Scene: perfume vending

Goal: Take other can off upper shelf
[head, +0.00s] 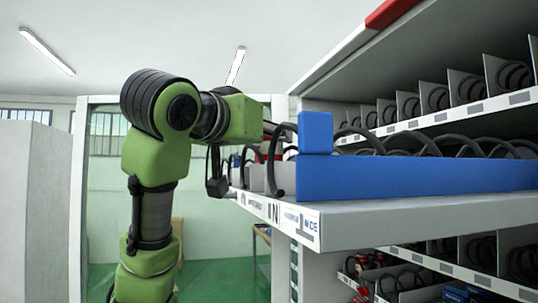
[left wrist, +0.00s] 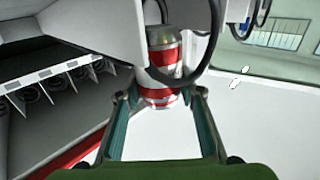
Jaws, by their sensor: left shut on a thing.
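A red-and-white can with silver bands (left wrist: 163,62) shows in the left wrist view, beside a white divider panel. A black spiral coil (left wrist: 213,45) curves across and around it. My left gripper (left wrist: 161,94) has one finger on each side of the can's near end and is shut on it. In the head view my left gripper (head: 243,158) reaches in from the left to the end of the upper shelf (head: 420,212), and the shelf front and coils partly hide the grip. My right gripper is in neither view.
A blue block (head: 315,133) and long blue panel (head: 415,178) stand along the shelf edge. More black coils and dividers (head: 437,97) fill the shelves behind. A lower shelf (head: 465,273) holds several items. Open room lies left of the machine.

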